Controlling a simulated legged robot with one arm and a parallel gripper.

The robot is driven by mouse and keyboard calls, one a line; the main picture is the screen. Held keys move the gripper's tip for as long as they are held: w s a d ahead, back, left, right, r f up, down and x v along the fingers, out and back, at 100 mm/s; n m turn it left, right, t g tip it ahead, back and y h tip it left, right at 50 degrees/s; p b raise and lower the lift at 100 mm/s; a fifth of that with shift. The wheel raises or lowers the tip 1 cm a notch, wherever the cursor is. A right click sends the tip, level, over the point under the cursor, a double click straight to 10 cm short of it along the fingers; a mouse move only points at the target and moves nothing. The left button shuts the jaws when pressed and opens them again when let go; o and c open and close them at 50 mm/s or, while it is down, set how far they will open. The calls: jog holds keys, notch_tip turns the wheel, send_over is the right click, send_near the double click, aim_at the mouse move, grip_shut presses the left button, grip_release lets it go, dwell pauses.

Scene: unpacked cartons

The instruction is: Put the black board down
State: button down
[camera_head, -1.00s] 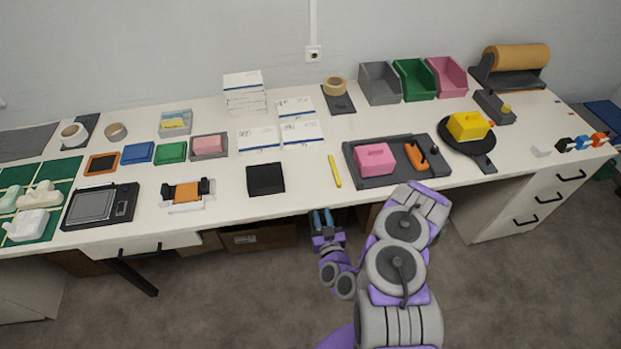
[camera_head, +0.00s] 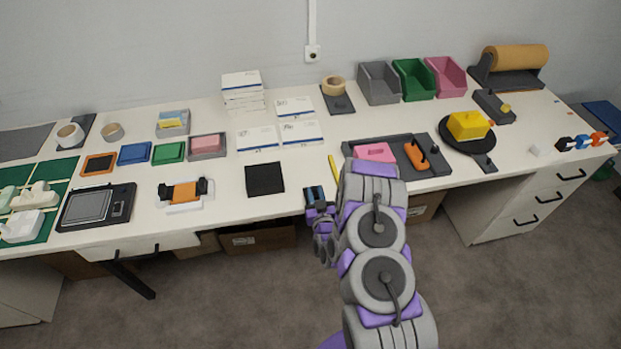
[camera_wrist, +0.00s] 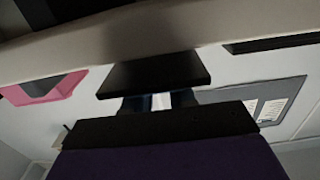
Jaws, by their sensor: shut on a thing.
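In the wrist view a flat black board (camera_wrist: 155,73) lies across the fingertips of my gripper (camera_wrist: 160,102), which is shut on it. The blue fingers show just below the board. In the head view my gripper (camera_head: 315,195) is at the table's front edge, its fingers pointing to the back; I cannot clearly make out the held board there. A black square (camera_head: 265,179) lies flat on the table, left of the gripper and apart from it.
A yellow stick (camera_head: 334,167) and a dark grey tray (camera_head: 432,182) with a pink block (camera_head: 374,152) are close to the gripper. White boxes (camera_head: 257,139) stand behind the black square. An orange-and-black device (camera_head: 184,192) is at left. Bare tabletop (camera_head: 225,190) shows between them.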

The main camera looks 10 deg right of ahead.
aim_at(310, 183)
jog(key=w+b, duration=0.1)
jog(key=w, duration=0.5)
jog(key=w+b, duration=0.1)
jog(key=w, duration=0.1)
jog(key=shift+f+b, duration=0.3)
jog(key=shift+f, duration=0.15)
jog(key=shift+s, duration=0.1)
jog(key=c, duration=0.9)
grip_release()
jog(key=shift+s, duration=0.1)
